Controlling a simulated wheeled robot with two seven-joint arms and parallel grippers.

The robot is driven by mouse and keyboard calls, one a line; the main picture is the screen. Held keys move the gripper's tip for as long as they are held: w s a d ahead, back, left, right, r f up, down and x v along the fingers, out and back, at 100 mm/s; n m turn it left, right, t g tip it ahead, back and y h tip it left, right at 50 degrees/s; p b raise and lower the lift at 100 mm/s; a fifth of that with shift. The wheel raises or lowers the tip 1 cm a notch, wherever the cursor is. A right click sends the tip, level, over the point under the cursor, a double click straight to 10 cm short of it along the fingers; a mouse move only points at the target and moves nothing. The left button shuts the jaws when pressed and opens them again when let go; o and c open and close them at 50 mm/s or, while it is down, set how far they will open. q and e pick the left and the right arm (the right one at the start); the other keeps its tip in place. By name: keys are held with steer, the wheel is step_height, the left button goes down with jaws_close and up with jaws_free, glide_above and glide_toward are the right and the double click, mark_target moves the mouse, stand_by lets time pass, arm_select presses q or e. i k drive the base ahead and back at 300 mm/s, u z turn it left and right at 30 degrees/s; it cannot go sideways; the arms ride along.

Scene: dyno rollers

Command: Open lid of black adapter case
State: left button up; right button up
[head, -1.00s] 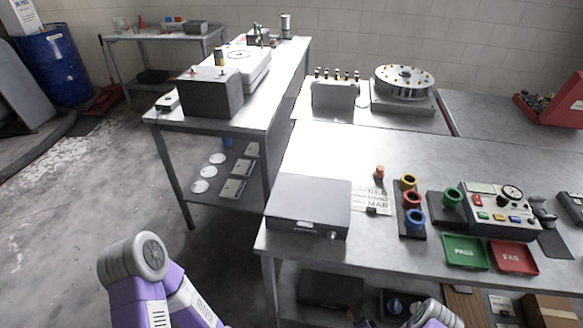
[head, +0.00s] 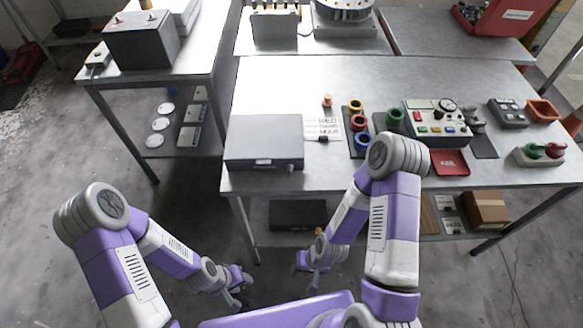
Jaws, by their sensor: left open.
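A closed, dark grey, box-shaped case (head: 264,142) lies flat at the front left corner of the metal workbench. Its lid is down, and a small fitting shows on its front right side. A darker, flat black box (head: 298,214) is on the shelf under the bench. I cannot tell for certain which of the two is the adapter case. My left gripper (head: 237,288) is open and empty, low in front of the bench. My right gripper (head: 305,273) is low to its right, also apart from both boxes; its jaws are too small to read.
A card with letters (head: 322,127) lies right of the grey case. Coloured rings (head: 357,123), a control box (head: 436,121) and a red tray (head: 449,162) stand farther right. My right forearm rises before the bench edge. A side table (head: 205,70) stands at left.

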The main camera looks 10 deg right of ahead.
mark_target(299, 213)
steer(key=k, duration=0.5)
steer(key=u, duration=1.35)
steer(key=i, duration=1.2)
steer(key=z, duration=2.45)
